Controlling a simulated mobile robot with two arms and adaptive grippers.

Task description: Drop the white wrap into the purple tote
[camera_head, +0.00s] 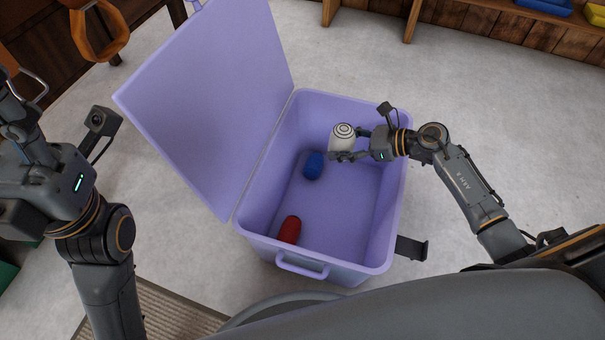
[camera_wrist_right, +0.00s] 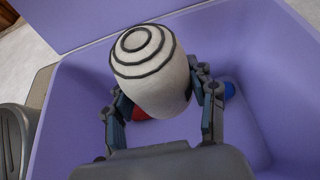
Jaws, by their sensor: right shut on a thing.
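The white wrap (camera_head: 342,139) is a white roll with dark spiral rings on its end. My right gripper (camera_head: 350,143) is shut on it and holds it over the open purple tote (camera_head: 255,239). In the right wrist view the wrap (camera_wrist_right: 160,75) sits between the two fingers of my right gripper (camera_wrist_right: 165,95), with the tote's wall (camera_wrist_right: 75,85) around and below. The tote's lid (camera_head: 205,95) stands open to the left. My left gripper is at the left of the head view; its fingers cannot be made out.
A blue roll (camera_head: 314,165) and a red roll (camera_head: 290,229) lie inside the tote. A dark bracket (camera_head: 411,248) sticks out at its right side. A wooden shelf (camera_head: 480,22) with blue and yellow items stands at the back right. Grey floor (camera_head: 480,100) is clear around it.

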